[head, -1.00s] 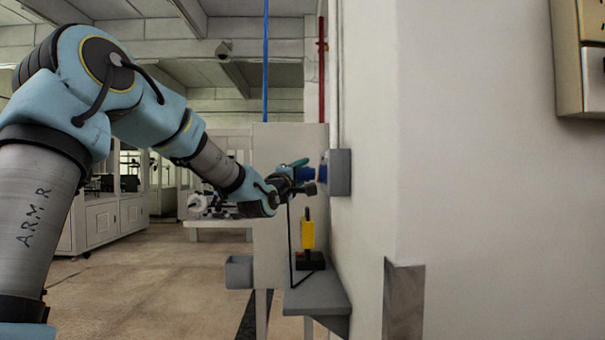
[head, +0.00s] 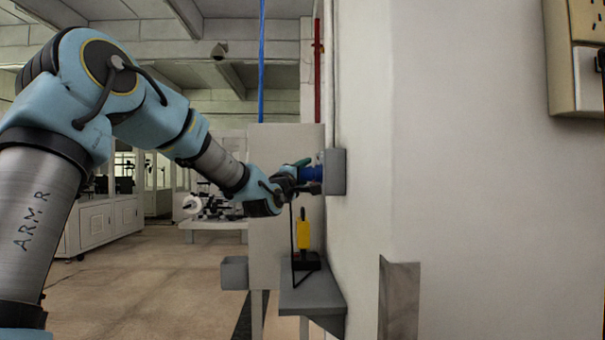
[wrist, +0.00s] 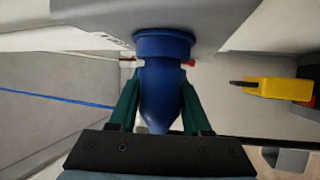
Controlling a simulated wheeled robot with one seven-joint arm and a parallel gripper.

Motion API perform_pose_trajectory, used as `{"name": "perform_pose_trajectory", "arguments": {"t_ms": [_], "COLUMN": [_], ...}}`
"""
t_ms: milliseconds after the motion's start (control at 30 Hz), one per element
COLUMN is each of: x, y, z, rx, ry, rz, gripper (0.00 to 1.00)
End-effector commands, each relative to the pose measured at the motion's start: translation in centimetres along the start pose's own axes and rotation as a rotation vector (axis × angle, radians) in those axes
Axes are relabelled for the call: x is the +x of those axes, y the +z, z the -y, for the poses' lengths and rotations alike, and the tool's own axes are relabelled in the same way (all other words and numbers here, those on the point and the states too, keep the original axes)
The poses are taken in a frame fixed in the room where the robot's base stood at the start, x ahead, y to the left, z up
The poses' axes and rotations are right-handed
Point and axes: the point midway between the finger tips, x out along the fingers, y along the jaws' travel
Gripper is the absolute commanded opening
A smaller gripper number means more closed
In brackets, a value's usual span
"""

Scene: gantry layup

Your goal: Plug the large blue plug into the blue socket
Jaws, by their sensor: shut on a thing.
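The large blue plug (head: 310,173) is between the fingers of my gripper (head: 294,172), which is shut on it. In the wrist view the plug (wrist: 163,90) lies between my green fingers (wrist: 158,108), its wide end pointing up the picture. The blue socket (wrist: 164,44) shows there as a round collar on a grey wall box. The plug's front end meets the collar, with no clear gap. How deep it sits is hidden. In the head view the socket is mostly hidden behind the plug at the grey box (head: 335,172).
A yellow-handled thing (head: 303,230) stands on a black base on the grey shelf (head: 308,296) below my gripper; it also shows in the wrist view (wrist: 275,88). A black cable hangs below my gripper. The white wall (head: 362,120) is close on the right.

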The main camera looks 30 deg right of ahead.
Motion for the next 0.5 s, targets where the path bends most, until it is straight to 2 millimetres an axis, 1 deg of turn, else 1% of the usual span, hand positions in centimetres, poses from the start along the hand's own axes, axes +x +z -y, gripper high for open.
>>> {"name": "perform_pose_trajectory", "arguments": {"t_ms": [267, 300, 500], "x": [0.29, 0.31, 0.29], "y": [0.69, 0.70, 0.65], "z": [-0.07, -0.09, -0.08], "rx": [0.000, 0.000, 0.000], "ry": [0.001, 0.001, 0.001], "rz": [0.001, 0.001, 0.001], "gripper": [0.00, 0.50, 0.72]}}
